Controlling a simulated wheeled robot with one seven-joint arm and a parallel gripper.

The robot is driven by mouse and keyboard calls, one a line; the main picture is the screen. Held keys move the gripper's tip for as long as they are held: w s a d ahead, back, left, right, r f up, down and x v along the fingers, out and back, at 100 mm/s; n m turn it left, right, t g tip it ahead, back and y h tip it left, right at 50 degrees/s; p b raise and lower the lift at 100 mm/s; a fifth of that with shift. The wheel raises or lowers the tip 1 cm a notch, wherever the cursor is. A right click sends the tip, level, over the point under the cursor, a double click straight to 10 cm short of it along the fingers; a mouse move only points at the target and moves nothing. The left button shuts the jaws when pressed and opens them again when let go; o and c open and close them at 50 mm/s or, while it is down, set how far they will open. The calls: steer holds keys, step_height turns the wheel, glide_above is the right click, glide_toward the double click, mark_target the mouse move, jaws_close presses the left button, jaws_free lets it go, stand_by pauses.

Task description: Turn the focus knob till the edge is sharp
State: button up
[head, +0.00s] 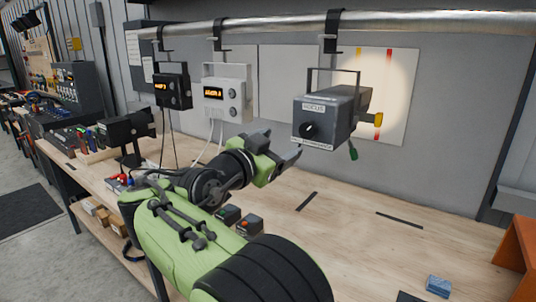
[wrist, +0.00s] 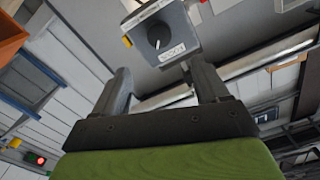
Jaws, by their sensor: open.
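The focus knob (head: 309,130) is a round black dial with a white pointer line, on the front face of a grey box-shaped lamp (head: 345,108) labelled FOCUS. The lamp hangs from the overhead rail. The knob shows beyond my fingers in the wrist view (wrist: 157,36). My gripper (head: 279,146) is open and empty, in front of the lamp and a little below left of the knob, apart from it. The lamp's light falls as a pale round patch on a white board (head: 400,75) with yellow and red strips; its edge looks soft.
Two control boxes, one black (head: 173,91) and one white (head: 226,93), hang left of the lamp from the rail (head: 400,24). A yellow knob (head: 378,119) and a green handle (head: 353,153) stick out of the lamp. The bench (head: 350,205) below is mostly clear, with a small blue block (head: 438,286).

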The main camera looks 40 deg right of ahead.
steer(key=shift+v, duration=1.7)
steer(key=shift+d, duration=0.1)
